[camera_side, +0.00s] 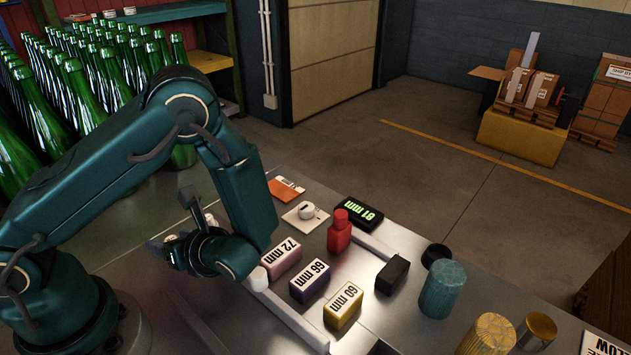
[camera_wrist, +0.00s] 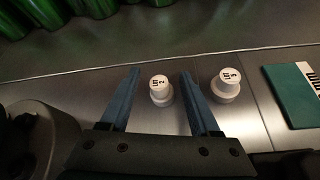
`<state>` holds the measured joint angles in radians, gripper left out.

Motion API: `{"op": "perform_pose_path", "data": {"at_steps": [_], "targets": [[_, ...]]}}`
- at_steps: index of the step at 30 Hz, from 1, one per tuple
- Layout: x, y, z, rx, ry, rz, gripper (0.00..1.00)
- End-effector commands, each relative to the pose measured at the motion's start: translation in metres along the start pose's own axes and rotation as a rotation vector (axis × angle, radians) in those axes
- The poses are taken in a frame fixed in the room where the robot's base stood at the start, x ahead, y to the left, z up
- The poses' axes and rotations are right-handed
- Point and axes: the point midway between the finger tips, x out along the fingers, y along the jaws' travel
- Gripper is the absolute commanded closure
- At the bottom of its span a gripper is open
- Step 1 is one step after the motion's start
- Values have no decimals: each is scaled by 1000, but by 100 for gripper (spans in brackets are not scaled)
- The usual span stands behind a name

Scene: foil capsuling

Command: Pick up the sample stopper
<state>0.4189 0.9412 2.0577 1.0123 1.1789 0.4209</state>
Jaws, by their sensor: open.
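Two white stoppers with printed round tops show in the wrist view. One, its label seeming to end in 2 (camera_wrist: 161,90), stands upright between my gripper's (camera_wrist: 160,71) two blue fingers, with a gap on each side. The other, its label seeming to end in 5 (camera_wrist: 226,86), stands just outside the right finger. My gripper is open and holds nothing. In the side view my gripper (camera_side: 165,248) is low over the left part of the metal bench, and my arm hides much of the area around it. I cannot tell which stopper is the sample.
A teal card (camera_wrist: 295,92) lies right of the stoppers. In the side view, blocks marked 72 mm (camera_side: 282,257), 66 mm (camera_side: 310,282) and 60 mm (camera_side: 343,305) stand right of my gripper, near a red bottle-shaped object (camera_side: 340,233). Green bottles (camera_side: 85,85) crowd the back left.

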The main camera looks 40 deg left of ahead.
Motion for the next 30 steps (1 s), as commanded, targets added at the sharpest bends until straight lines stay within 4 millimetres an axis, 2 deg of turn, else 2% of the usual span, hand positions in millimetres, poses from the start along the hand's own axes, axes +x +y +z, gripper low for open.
{"op": "perform_pose_path", "data": {"at_steps": [7,12,30], "targets": [[1,0,0,0,0,-1,37],[1,0,0,0,1,-1,100],[0,0,-1,0,7,0,100]]}}
